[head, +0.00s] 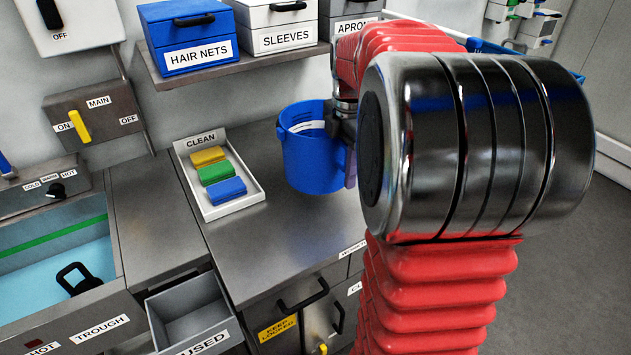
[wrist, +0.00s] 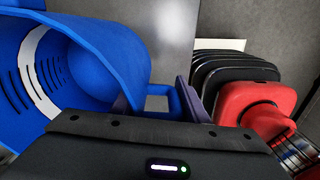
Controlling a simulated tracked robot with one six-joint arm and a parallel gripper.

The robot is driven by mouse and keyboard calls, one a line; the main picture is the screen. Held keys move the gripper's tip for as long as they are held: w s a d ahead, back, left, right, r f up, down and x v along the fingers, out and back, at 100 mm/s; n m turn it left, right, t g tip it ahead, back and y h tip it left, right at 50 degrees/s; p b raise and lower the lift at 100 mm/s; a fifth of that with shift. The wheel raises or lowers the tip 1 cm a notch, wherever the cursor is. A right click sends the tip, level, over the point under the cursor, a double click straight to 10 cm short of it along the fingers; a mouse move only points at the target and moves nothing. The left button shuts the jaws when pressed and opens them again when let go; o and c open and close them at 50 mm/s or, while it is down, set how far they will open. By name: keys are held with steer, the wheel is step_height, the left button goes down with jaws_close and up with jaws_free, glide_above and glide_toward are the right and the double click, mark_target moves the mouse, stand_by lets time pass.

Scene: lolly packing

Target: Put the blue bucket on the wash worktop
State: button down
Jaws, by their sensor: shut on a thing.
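The blue bucket (head: 308,160) is upright over the right part of the steel worktop (head: 270,240), right of the CLEAN tray. I cannot tell whether its base touches the worktop. In the wrist view the bucket (wrist: 110,50) fills the upper left, its open mouth facing left. My gripper (wrist: 155,100) is shut on the bucket's blue side handle, with purple fingers on either side of it. In the head view my gripper (head: 349,160) is mostly hidden behind my arm, with a little purple showing at the bucket's right side.
The white CLEAN tray (head: 258,192) holds green, yellow and blue blocks left of the bucket. A shelf (head: 228,68) with labelled boxes hangs above. The water trough (head: 107,322) and an open drawer (head: 160,334) are at lower left. Worktop in front of the bucket is clear.

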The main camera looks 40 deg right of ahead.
steer(key=shift+f, duration=2.6)
steer(key=shift+f, duration=1.9)
steer(key=c, duration=1)
jaws_free()
steer(key=shift+c, duration=0.2)
steer(key=r, duration=1.2)
steer(key=shift+s, duration=0.2)
steer(key=shift+a, duration=0.1)
